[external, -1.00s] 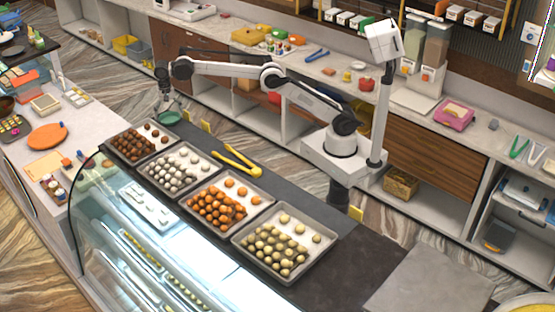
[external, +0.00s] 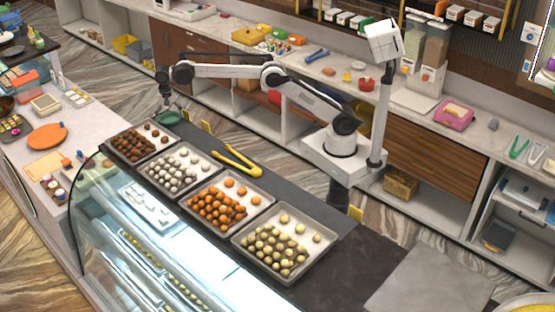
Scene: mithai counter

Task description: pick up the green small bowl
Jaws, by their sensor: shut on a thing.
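The green small bowl (external: 170,118) is at the far left end of the dark counter top, just beyond the tray of brown sweets. My gripper (external: 166,106) points down at the bowl's left rim and is shut on it. The fingertips are small and partly merge with the bowl's edge. I cannot tell whether the bowl touches the counter or is slightly raised.
Several trays of sweets line the dark counter, the nearest to the bowl being the brown sweets tray (external: 141,140). Yellow tongs (external: 237,161) lie beside the trays. An orange round board (external: 47,136) is on the left counter.

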